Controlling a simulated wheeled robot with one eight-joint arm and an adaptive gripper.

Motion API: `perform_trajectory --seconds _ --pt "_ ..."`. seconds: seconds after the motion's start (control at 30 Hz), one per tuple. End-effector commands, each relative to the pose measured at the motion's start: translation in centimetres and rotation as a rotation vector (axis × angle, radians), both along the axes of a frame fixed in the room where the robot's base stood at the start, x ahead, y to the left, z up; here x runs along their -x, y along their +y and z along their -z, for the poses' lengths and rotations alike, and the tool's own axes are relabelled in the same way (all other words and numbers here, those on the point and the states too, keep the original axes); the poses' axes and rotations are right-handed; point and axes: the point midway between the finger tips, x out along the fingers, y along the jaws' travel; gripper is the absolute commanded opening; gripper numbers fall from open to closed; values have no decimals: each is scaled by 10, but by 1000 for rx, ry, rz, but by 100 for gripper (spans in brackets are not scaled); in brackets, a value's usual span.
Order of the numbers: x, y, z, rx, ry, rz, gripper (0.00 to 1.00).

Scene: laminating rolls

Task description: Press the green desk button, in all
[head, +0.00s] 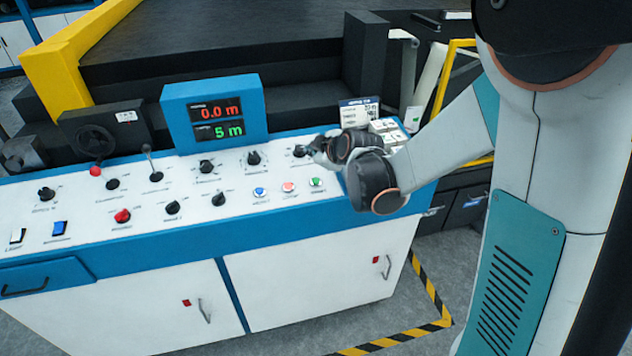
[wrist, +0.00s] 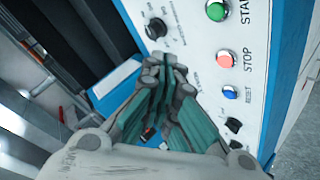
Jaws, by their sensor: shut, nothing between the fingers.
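The green button (head: 316,182) is at the right end of a row of three round buttons on the white panel of the blue desk. In the wrist view the green button (wrist: 216,11) is at the top, beside a label reading START. My gripper (head: 318,146) is shut and empty, above the panel, a little behind the green button in the head view. In the wrist view the shut fingertips (wrist: 169,64) appear below and left of the green button, apart from it.
A red STOP button (wrist: 226,59) and a blue RESET button (wrist: 230,92) stand beside the green one. Black knobs and levers cover the panel. A display (head: 215,113) reads 0.0 m in red and 5 m in green.

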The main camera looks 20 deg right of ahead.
Motion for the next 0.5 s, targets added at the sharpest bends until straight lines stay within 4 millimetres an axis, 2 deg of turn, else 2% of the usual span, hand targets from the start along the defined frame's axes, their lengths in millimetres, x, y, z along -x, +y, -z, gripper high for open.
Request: perform_trajectory --seconds 0.5 --pt "-10 0 63 0 0 0 0"
